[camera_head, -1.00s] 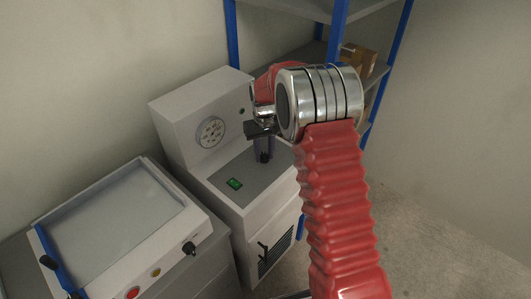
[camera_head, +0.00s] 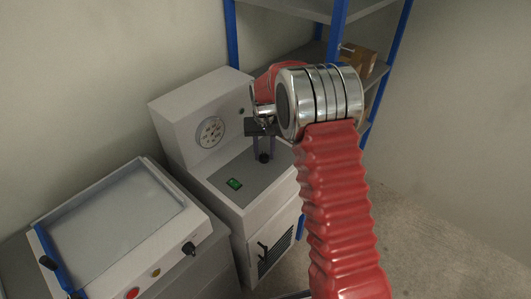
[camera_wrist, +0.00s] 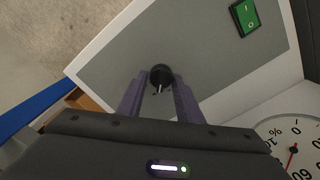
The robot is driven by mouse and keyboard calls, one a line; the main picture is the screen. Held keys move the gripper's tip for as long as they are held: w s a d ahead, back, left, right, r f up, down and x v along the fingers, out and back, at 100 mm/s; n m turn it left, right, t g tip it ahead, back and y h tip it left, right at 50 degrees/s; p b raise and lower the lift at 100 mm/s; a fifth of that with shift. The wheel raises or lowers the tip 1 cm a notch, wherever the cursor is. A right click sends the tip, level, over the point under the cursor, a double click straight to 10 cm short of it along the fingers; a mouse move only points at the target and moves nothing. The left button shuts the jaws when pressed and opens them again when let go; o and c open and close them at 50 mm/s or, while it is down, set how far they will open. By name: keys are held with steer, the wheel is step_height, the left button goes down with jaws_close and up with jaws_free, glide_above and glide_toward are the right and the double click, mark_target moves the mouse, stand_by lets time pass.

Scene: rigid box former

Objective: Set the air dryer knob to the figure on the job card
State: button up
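The air dryer is a pale grey cabinet (camera_head: 180,106) with a grey sloping panel (camera_head: 225,174). A small black knob (camera_head: 264,158) is on that panel, and it also shows in the wrist view (camera_wrist: 161,76) with a light mark at its lower edge. My gripper (camera_wrist: 160,82) points at the panel with its two purple fingers apart, one on each side of the knob. I see a gap beside the knob; whether the fingertips are level with it or above it I cannot tell. No job card or scale figures around the knob can be read.
A round gauge (camera_head: 210,132) is on the dryer's upright face, and a green rocker switch (camera_head: 234,184) is on the panel. A machine with a framed tray (camera_head: 120,222) stands at left. Blue-posted shelving (camera_head: 335,30) with a cardboard box (camera_head: 358,60) stands behind my arm.

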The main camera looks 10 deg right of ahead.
mark_target(264, 153)
steer(key=o, duration=0.3)
steer(key=shift+s+a, duration=0.1)
steer(key=shift+o, duration=0.2)
step_height(264, 153, up, 14)
steer(key=shift+f, duration=0.2)
stand_by(0.7)
